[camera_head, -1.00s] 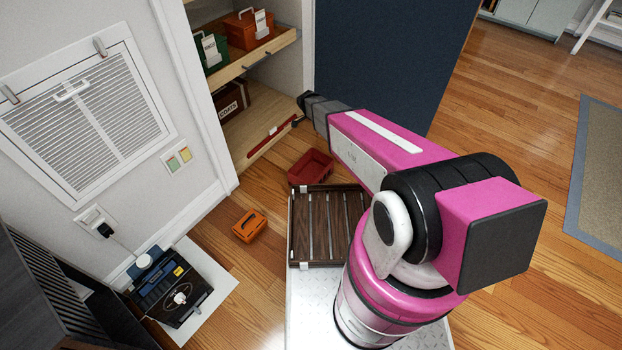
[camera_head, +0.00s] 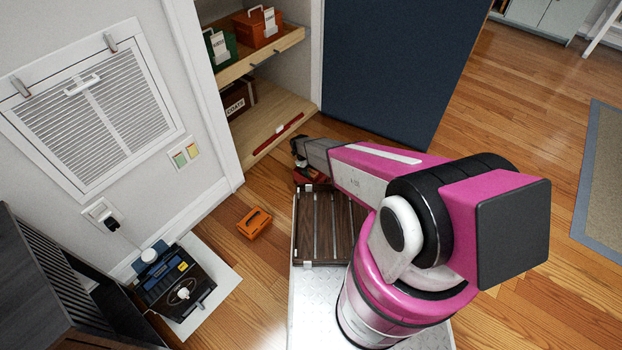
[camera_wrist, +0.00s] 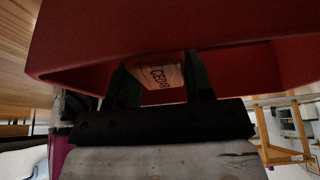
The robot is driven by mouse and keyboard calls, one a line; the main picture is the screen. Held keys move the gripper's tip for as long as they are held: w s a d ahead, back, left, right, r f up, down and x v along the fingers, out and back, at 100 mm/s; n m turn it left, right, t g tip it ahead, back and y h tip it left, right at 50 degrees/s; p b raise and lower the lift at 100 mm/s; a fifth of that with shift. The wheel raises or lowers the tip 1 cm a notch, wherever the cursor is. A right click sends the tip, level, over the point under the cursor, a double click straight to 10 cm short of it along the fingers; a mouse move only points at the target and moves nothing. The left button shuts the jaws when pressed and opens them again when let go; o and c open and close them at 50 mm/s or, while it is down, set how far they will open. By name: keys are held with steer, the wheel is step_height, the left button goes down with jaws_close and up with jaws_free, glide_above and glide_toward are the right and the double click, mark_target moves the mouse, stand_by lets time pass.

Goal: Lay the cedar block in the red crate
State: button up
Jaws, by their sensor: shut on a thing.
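The red crate (camera_head: 308,176) stands on the floor beyond the slatted wooden rack and is partly hidden by my arm. It also fills the top of the wrist view (camera_wrist: 190,28). My gripper (camera_head: 299,160) is over the crate in the head view. In the wrist view, my gripper (camera_wrist: 161,82) is shut on the pale cedar block (camera_wrist: 158,73), whose label reads CEDAR. The block is held close to the crate's walls, within or just at its opening; I cannot tell if it touches the bottom. The block cannot be made out in the head view.
The slatted dark rack (camera_head: 318,228) is near the crate. An orange case (camera_head: 254,223) lies on the floor to the left. A shelf unit (camera_head: 262,118) with boxes stands behind, and a dark blue panel (camera_head: 395,70) is at its right.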

steer(key=shift+f, duration=2.95)
steer(key=shift+f, duration=0.15)
steer(key=o, duration=1)
steer(key=shift+c, duration=0.2)
steer(key=v, duration=1.2)
steer(key=s+d+r+n+t+y, duration=0.1)
steer(key=s+d+r+n, duration=0.6)
steer(key=r, duration=0.7)
steer(key=s+d+r+n+t+y, duration=0.1)
steer(key=s+d+r+n, duration=0.5)
steer(key=r, duration=0.8)
steer(key=s+d+r+n+y, duration=0.1)
steer(key=s+d+r+n, duration=0.6)
steer(key=d+r+n, duration=0.4)
step_height(320, 180, up, 4)
steer(key=shift+s+f+n+t+y, duration=0.3)
steer(key=shift+s+n+t, duration=0.1)
steer(key=shift+n, duration=0.4)
